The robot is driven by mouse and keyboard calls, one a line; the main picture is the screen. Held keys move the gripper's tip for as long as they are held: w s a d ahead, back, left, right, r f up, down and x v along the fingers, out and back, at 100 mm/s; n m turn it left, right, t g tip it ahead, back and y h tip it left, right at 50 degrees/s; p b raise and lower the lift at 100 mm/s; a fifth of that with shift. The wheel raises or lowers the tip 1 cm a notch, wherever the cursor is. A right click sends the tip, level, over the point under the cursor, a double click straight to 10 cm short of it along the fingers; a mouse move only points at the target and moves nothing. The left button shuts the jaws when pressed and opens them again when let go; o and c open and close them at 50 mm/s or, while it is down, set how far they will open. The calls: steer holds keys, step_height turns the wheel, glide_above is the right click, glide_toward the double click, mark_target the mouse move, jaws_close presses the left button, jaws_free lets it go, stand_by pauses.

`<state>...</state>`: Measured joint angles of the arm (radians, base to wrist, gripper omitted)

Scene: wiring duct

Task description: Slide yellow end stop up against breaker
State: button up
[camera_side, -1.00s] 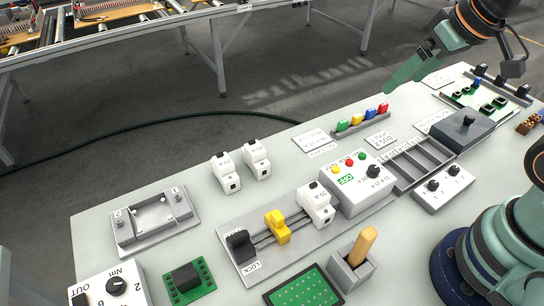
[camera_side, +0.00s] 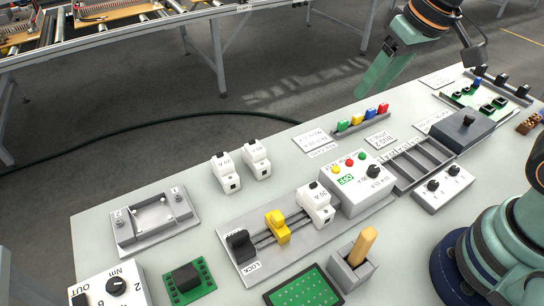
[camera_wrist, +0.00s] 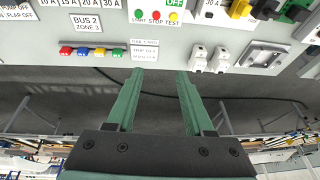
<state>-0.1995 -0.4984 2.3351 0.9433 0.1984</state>
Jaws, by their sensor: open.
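The yellow end stop (camera_side: 277,226) sits on the rail between the black lock lever (camera_side: 240,246) and the white breaker (camera_side: 316,204). A gap of bare rail shows between the end stop and the breaker. The end stop also shows at the top right of the wrist view (camera_wrist: 240,8). My gripper (camera_side: 364,90) is at the far edge of the table in the side view, well away from the end stop, empty. In the wrist view my gripper (camera_wrist: 162,75) has its two green fingers spread apart with nothing between them.
Two loose white breakers (camera_side: 241,165) stand behind the rail. A control box (camera_side: 357,188) with coloured buttons stands right of the rail breaker. A wooden-handled tool in a holder (camera_side: 352,262) stands in front. A row of coloured pieces (camera_side: 362,120) lies at the back.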

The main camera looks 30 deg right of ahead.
steer(key=a+f+g, duration=0.3)
steer(key=a, duration=0.8)
steer(key=g, duration=0.1)
glide_toward(278, 215)
steer(key=shift+h, duration=0.4)
steer(key=f, duration=0.8)
steer(key=shift+w+a+f, duration=0.1)
steer(key=shift+a+f, duration=0.25)
steer(key=shift+f, duration=0.05)
jaws_close()
steer(key=shift+r, duration=0.1)
